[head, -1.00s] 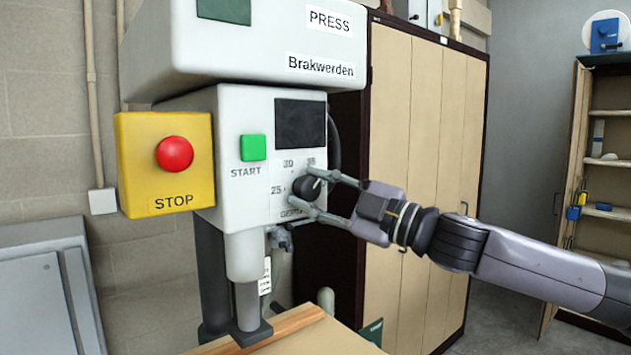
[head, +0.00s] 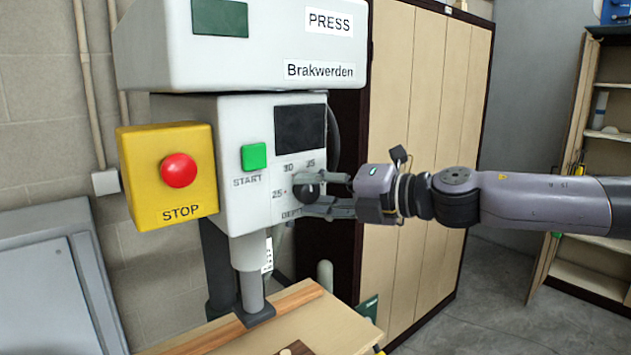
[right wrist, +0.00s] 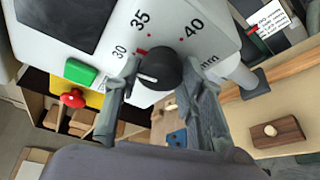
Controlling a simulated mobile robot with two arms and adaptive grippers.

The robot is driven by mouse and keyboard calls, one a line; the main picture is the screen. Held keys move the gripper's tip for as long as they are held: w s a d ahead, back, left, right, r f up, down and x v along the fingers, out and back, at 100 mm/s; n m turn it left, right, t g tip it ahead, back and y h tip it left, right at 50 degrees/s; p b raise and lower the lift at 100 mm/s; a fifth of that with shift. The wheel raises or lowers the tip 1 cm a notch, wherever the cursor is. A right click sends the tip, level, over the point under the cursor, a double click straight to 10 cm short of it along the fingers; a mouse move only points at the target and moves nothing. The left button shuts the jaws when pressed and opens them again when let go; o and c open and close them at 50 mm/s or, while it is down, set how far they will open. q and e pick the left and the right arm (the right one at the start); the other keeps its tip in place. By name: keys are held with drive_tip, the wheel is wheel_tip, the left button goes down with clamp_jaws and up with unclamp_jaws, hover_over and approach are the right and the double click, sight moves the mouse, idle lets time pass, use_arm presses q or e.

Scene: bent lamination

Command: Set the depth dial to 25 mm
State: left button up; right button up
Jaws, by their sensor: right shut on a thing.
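The black depth dial (head: 306,191) sits low on the white press front, with 25, 30 and 35 printed around it in the head view. My right gripper (head: 317,195) comes in from the right and is shut on the dial, one finger on each side. In the right wrist view the dial (right wrist: 160,67) has a white pointer line aimed left and slightly down, past the 30 and towards a finger. The 35 and 40 show there, but the 25 is hidden. My left gripper is not in view.
The green START button (head: 254,156) and the red STOP button (head: 179,170) on its yellow box are left of the dial. A dark screen (head: 299,129) is above it. A wooden worktable (head: 326,330) is below, and a tall cupboard (head: 425,120) stands behind my right arm.

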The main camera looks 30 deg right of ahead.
drive_tip(key=shift+f+n+g+h, duration=0.1)
drive_tip(key=shift+n+g+h, duration=0.25)
drive_tip(key=shift+n, duration=0.75)
drive_tip(key=n+h, duration=0.1)
drive_tip(key=n, duration=0.1)
drive_tip(key=shift+a+n+h+b, duration=0.1)
drive_tip(key=shift+n+h+b, duration=0.2)
drive_tip(key=shift+h+b, duration=0.1)
drive_tip(key=shift+n+g+h, duration=0.25)
drive_tip(key=shift+n, duration=0.05)
drive_tip(key=shift+s+n, duration=0.1)
drive_tip(key=shift+n, duration=0.3)
drive_tip(key=n+h+p, duration=0.1)
drive_tip(key=p, duration=0.3)
drive_tip(key=n+h+p, duration=0.1)
drive_tip(key=n+p, duration=0.1)
drive_tip(key=p, duration=0.2)
drive_tip(key=shift+a+r+h+p, duration=0.15)
drive_tip(key=shift+r+h+p, duration=0.15)
drive_tip(key=shift+r+p, duration=0.05)
drive_tip(key=shift+f+n+h+p, duration=0.25)
drive_tip(key=shift+n+h+p, duration=0.35)
drive_tip(key=shift+n+p, duration=0.45)
